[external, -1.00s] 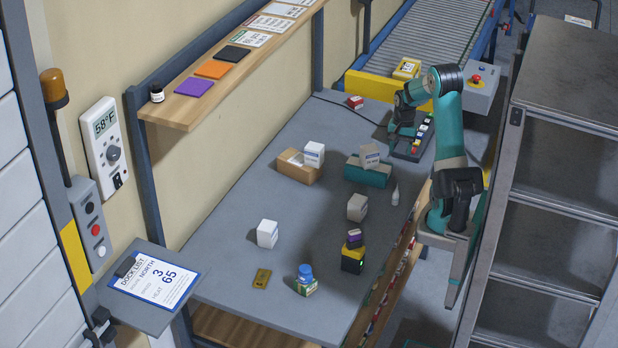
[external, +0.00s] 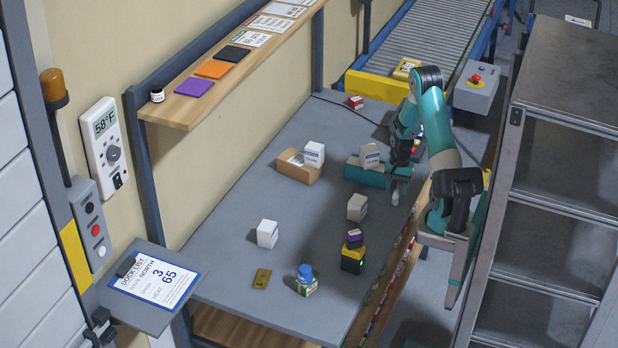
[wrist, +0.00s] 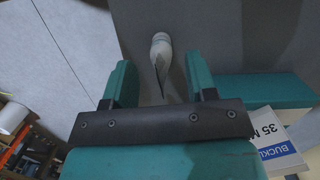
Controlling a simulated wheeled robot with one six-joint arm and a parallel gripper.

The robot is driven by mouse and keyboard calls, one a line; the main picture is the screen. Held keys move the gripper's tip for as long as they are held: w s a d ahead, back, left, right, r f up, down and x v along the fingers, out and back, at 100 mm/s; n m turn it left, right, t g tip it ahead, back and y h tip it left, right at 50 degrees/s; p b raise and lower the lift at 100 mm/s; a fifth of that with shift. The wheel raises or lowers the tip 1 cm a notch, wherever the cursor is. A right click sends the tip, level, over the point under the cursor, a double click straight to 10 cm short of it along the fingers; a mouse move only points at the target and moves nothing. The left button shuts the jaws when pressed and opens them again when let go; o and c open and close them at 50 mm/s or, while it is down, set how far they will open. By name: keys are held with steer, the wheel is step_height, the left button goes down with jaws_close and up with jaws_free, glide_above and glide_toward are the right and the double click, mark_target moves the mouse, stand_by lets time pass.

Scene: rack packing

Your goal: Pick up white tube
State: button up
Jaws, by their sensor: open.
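The white tube (external: 395,195) stands on the grey workbench near its right edge, just right of the teal box. In the wrist view the white tube (wrist: 161,55) lies ahead of my gripper, between the lines of its two fingers. My gripper (wrist: 160,80) is open, with a teal finger on each side and nothing held. In the external view my gripper (external: 402,170) is low, right above the tube, and partly hides its top.
The teal box (external: 368,175) with a white-grey carton (external: 370,156) on it stands close left of my gripper. A grey carton (external: 357,207) is nearby in front. A brown box (external: 298,168) with a white carton is further left.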

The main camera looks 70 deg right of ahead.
steer(key=shift+a+f, duration=0.2)
steer(key=shift+f, duration=0.95)
jaws_close()
